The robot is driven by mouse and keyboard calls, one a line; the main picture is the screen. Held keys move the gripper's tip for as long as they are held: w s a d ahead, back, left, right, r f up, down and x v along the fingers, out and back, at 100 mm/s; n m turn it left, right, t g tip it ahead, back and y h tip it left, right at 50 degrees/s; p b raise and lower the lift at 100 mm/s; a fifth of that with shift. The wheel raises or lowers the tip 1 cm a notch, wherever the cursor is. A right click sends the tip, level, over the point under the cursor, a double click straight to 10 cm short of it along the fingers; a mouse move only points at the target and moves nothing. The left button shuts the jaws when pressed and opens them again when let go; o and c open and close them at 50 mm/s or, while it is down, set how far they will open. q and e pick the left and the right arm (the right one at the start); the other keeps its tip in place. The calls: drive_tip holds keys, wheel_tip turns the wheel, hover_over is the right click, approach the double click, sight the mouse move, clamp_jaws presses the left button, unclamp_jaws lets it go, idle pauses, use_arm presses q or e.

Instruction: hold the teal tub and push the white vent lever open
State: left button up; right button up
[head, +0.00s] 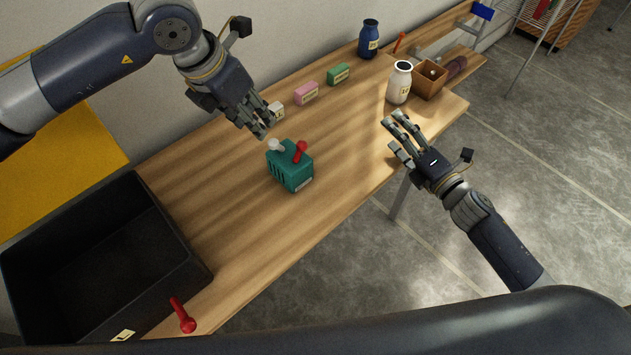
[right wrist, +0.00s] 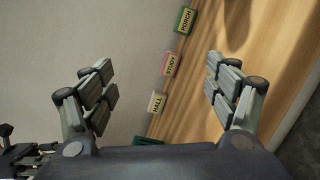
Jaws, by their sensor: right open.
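The teal tub (head: 289,168) stands upright on the wooden table. A white lever (head: 275,145) and a red lever (head: 300,152) stick up from its top. My left gripper (head: 264,128) hangs just above and behind the tub, near the white lever, apart from it as far as I can tell. It holds nothing visible, and its finger spacing is unclear from this angle. My right gripper (head: 397,138) is open and empty over the table's front edge, right of the tub. Its spread fingers show in the right wrist view (right wrist: 160,95).
Behind the tub sit a white HALL block (right wrist: 157,103), a pink STUDY block (head: 306,93) and a green PORCH block (head: 338,74). A white bottle (head: 399,84), blue bottle (head: 369,40) and wooden box (head: 430,80) stand farther right. A black crate (head: 185,268) is at left.

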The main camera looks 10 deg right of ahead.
sight(283, 154)
drive_tip(key=s+a+n+y, duration=0.1)
drive_tip(key=a+n, duration=0.1)
drive_tip(key=a, duration=0.1)
drive_tip(key=s+a+n+y, duration=0.1)
drive_tip(key=s+a+n, duration=0.1)
drive_tip(key=a+n, duration=0.1)
drive_tip(key=s+a+f+n+g+y, duration=0.1)
drive_tip(key=s+a+n, duration=0.1)
drive_tip(key=a, duration=0.3)
drive_tip(key=shift+s+n, duration=0.25)
drive_tip(key=shift+n, duration=0.15)
drive_tip(key=s+a+n, duration=0.1)
drive_tip(key=a+n, duration=0.1)
drive_tip(key=s+a+f+n, duration=0.1)
drive_tip(key=a+n, duration=0.1)
drive_tip(key=a, duration=0.1)
drive_tip(key=s+a+n, duration=0.1)
drive_tip(key=a+n, duration=0.2)
drive_tip(key=shift+s+f+g, duration=0.25)
drive_tip(key=shift+s+g, duration=0.05)
drive_tip(key=shift+s, duration=0.05)
drive_tip(key=shift+s+a+n, duration=0.1)
drive_tip(key=shift+a+n, duration=0.4)
drive_tip(key=shift+n, duration=0.1)
drive_tip(key=x, duration=1)
drive_tip(key=shift+w+a, duration=0.2)
drive_tip(key=shift+a, duration=0.1)
drive_tip(key=c, duration=1.1)
